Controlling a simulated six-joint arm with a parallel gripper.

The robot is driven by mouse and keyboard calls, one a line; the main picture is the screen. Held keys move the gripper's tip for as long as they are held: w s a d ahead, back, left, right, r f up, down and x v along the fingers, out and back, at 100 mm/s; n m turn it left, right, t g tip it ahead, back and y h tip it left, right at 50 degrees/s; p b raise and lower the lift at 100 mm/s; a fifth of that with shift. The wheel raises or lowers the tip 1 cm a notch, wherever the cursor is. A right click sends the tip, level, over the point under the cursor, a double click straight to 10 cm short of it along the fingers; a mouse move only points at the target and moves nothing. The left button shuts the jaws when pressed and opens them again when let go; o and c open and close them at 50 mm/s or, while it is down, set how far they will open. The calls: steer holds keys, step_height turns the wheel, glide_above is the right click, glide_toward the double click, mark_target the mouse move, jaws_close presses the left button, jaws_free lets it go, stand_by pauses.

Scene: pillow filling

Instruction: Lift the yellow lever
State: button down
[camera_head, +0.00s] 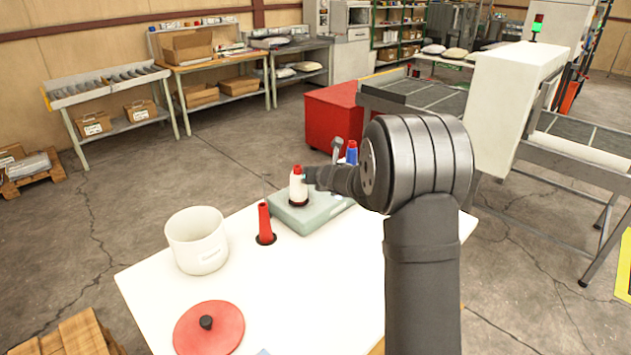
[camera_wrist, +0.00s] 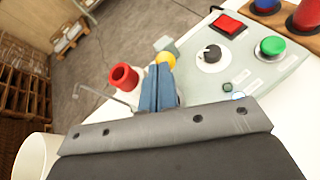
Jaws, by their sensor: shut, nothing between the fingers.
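The lever's round yellow knob (camera_wrist: 166,59) shows in the wrist view just beyond my fingertips. Its stem is hidden behind the fingers. My gripper (camera_wrist: 159,72) is shut, its two blue fingers together and empty. The fingertips lie close to the knob in the picture; I cannot tell whether they touch it. The grey-green control box (camera_wrist: 215,82) is to the right of the fingers. It carries a red rocker switch (camera_wrist: 227,25), a black dial (camera_wrist: 211,54) and a green button (camera_wrist: 271,46). In the head view the box (camera_head: 305,219) is partly behind my arm, and the yellow lever is not visible.
A red hollow tip (camera_wrist: 123,77) stands close left of my fingers. On the white table (camera_head: 160,275) are a white pot (camera_head: 197,245), a red lid (camera_head: 225,330) and a red cone (camera_head: 265,222). A red-capped white bottle (camera_head: 298,188) stands at the box.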

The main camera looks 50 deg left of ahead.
steer(key=a+r, duration=0.5)
steer(key=a, duration=0.1)
stand_by(0.6)
stand_by(0.3)
steer(key=shift+r, duration=0.75)
steer(key=shift+s, duration=0.1)
